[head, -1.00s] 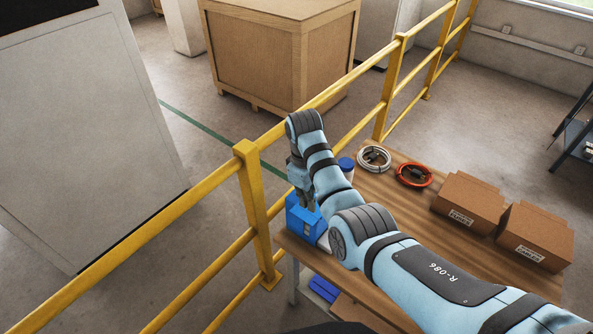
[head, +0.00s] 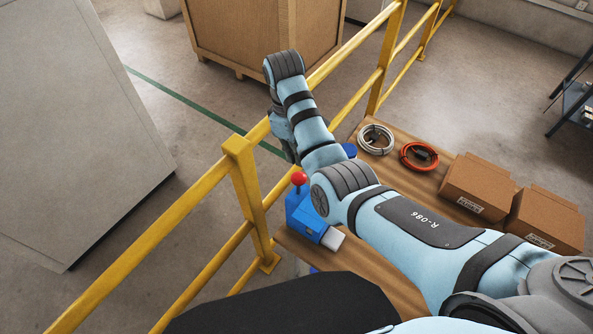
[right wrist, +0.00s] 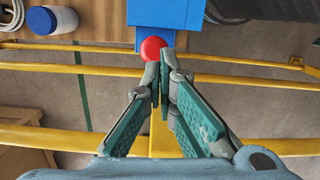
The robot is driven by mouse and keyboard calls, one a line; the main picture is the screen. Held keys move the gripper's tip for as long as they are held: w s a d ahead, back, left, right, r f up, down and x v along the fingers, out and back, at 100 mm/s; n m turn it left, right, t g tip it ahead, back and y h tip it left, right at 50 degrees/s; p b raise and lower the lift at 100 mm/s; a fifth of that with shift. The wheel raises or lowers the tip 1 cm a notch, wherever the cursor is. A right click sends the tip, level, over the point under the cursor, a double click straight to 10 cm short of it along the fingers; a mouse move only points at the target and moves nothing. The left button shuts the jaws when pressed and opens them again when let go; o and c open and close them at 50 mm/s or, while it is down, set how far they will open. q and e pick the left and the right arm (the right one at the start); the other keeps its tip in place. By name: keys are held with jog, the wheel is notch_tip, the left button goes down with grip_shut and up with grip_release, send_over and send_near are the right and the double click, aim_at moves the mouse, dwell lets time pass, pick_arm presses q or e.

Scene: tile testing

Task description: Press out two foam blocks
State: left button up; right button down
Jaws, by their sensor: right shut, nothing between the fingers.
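A blue press (head: 303,216) stands at the table's near left corner in the head view. A red ball knob (head: 298,178) stands up from it. A pale block-like piece (head: 334,238) shows at the press's right side; I cannot tell whether it is loose. My right gripper (head: 290,150) is above and beyond the knob, partly hidden by its own arm. In the right wrist view the right gripper (right wrist: 161,68) has its fingertips together and empty, close to the red knob (right wrist: 153,50); contact is unclear. The blue press (right wrist: 165,14) is at that view's top. My left gripper is out of view.
Two brown cartons (head: 478,188), a white cable coil (head: 375,139) and an orange coil (head: 419,156) lie on the wooden table (head: 383,266). A blue-lidded white jar (right wrist: 58,20) stands near the press. A yellow railing (head: 243,180) runs close behind the table's edge.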

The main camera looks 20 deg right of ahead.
aim_at(297, 175)
jog(key=shift+s+d+f+t, duration=0.2)
jog(key=shift+s+f+t, duration=0.1)
jog(key=shift+s+f, duration=0.25)
jog(key=f, duration=0.1)
jog(key=w+f, duration=0.1)
jog(key=f, duration=0.1)
jog(key=w+f, duration=0.1)
jog(key=shift+w+d+f, duration=0.15)
jog(key=shift+f, duration=0.3)
jog(key=shift+s, duration=0.25)
jog(key=shift+s+r, duration=0.1)
jog(key=shift+s, duration=0.35)
jog(key=shift+w+f, duration=0.2)
jog(key=shift+f, duration=0.2)
notch_tip(297, 175, down, 6)
jog(key=b, duration=0.4)
jog(key=shift+b, duration=0.35)
jog(key=shift+r, duration=0.2)
pick_arm(q)
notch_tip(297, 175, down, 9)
jog(key=b, duration=0.4)
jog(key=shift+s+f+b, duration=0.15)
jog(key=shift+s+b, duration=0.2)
pick_arm(e)
jog(key=w+a+r, duration=0.1)
jog(key=r, duration=0.5)
jog(key=w+a+r, duration=0.2)
jog(key=r, duration=0.5)
